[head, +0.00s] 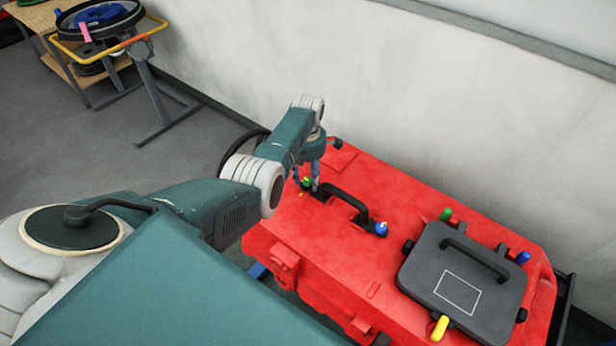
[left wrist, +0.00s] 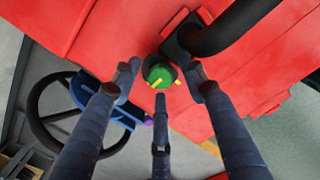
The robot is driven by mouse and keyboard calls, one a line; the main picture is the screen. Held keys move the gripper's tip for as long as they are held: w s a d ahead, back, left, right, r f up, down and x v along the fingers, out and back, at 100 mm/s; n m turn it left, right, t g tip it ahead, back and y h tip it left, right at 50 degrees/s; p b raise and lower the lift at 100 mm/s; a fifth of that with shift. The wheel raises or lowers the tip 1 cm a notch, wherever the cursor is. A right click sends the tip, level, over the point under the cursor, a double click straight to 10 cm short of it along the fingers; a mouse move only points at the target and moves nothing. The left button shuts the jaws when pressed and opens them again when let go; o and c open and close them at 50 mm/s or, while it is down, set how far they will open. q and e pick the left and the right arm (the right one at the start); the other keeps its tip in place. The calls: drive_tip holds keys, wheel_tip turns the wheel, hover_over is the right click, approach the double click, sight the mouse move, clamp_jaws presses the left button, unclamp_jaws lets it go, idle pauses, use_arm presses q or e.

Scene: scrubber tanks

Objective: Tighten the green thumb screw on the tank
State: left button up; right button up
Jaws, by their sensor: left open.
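The tank (head: 330,260) is a large red body standing against the wall; it fills much of the left wrist view (left wrist: 125,30). The green thumb screw (left wrist: 160,75), with yellow marks, is at the base of a black handle (left wrist: 215,30). In the head view the green screw (head: 306,182) shows small beside my left gripper (head: 314,185). In the left wrist view the dark fingers of my left gripper (left wrist: 160,85) are spread open around the screw. I cannot tell whether any finger touches it. My right gripper is not in view.
A blue-topped knob (head: 381,228) stands at the handle's other end. A dark lid (head: 465,275) with its own handle and green, blue and yellow knobs lies on the tank's right part. A black wheel (left wrist: 65,115) stands beside the tank. A wheeled stand (head: 150,90) is farther back left.

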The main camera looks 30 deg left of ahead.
use_arm(q)
clamp_jaws()
